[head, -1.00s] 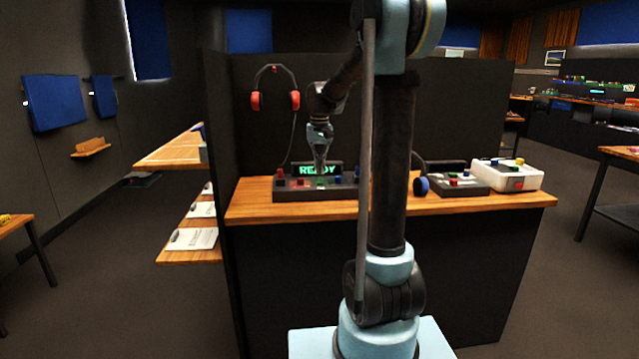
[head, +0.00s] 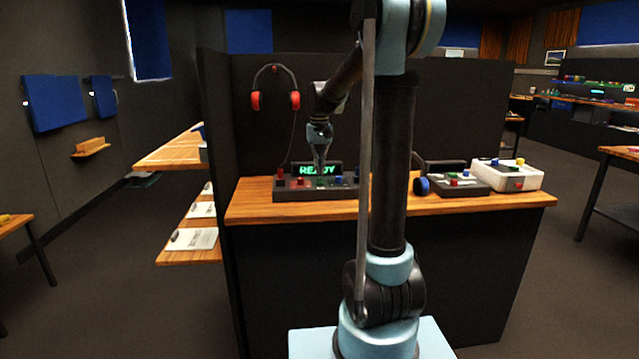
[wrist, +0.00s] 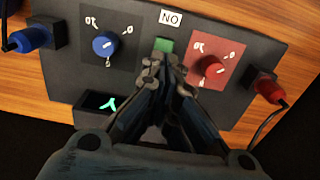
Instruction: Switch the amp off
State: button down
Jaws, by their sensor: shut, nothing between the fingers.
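The dark control panel (head: 345,192) stands on the wooden desk under a green "READY" display (head: 318,170). My gripper (head: 320,170) points down over the panel's middle. In the wrist view, my gripper (wrist: 166,66) is shut and empty, with its fingertips at the near edge of a green switch (wrist: 164,45). I cannot tell whether they touch it. A white label (wrist: 171,18) beyond the switch reads "NO" in this view, perhaps "ON" upside down. A blue knob (wrist: 105,44) is left of the fingers and a red knob (wrist: 211,67) right. The fingers hide part of the panel.
In the wrist view, a blue plug (wrist: 30,38) and a red plug (wrist: 268,88) flank the panel. Red headphones (head: 275,98) hang behind it. A white box (head: 508,177) and another dark control box (head: 458,181) stand farther right on the desk (head: 250,208).

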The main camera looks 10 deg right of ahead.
aim_at(320, 179)
jog(key=shift+f, duration=1.25)
dwell(1.0)
jog(key=shift+r, duration=3.5)
jog(key=s+d+f+t, duration=0.15)
jog(key=s+f, duration=0.25)
jog(key=s, duration=0.5)
jog(key=s+d+f, duration=0.3)
jog(key=s, duration=0.7)
jog(key=s+d+f, duration=0.2)
jog(key=s+f, duration=0.2)
jog(key=s, duration=0.5)
jog(key=s+f, duration=0.7)
jog(key=f, duration=0.1)
jog(key=shift+s+d+f+t, duration=0.15)
jog(key=shift+s+d+t, duration=0.15)
jog(key=shift+t, duration=0.05)
